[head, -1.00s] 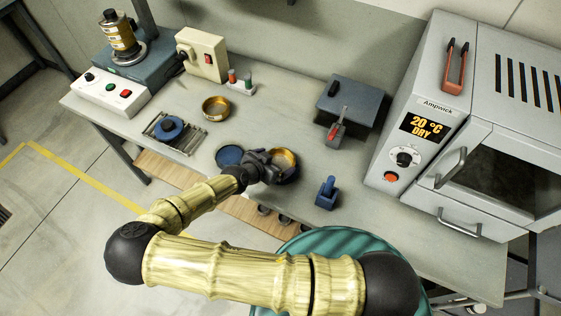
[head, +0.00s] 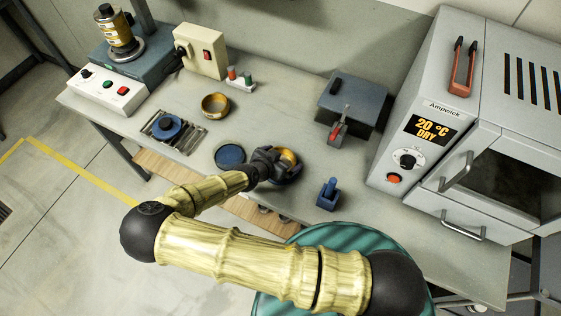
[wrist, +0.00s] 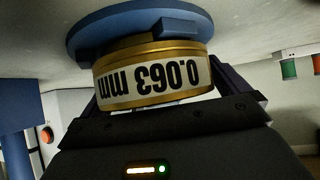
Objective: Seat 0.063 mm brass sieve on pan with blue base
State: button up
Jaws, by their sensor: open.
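The brass sieve (wrist: 155,72) fills the middle of the wrist view, its "0.063 mm" label upside down in that picture. A round blue base (wrist: 140,25) is against it, on its table side. In the head view the sieve (head: 288,159) is partly hidden by my gripper (head: 273,162). My gripper (wrist: 160,88) is open, with one finger on each side of the sieve. Whether the fingers touch it I cannot tell. A separate round blue piece (head: 230,156) lies on the bench just left of my gripper.
A brass ring or bowl (head: 215,105) stands farther back. A blue ring (head: 167,127) sits on a metal rack at left. A small blue stand (head: 327,194) is to the right of my gripper. The oven (head: 440,140) bounds the right side. Bench between is clear.

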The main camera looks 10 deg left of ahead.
jog(key=shift+s+a, duration=0.15)
jog(key=shift+w+d, duration=0.2)
jog(key=shift+d, duration=0.35)
jog(key=shift+c, duration=1.3)
jog(key=shift+s+a, duration=0.1)
jog(key=c, duration=0.5)
jog(key=shift+o, duration=0.2)
jog(key=shift+a+r, duration=0.1)
jog(key=shift+a, duration=0.05)
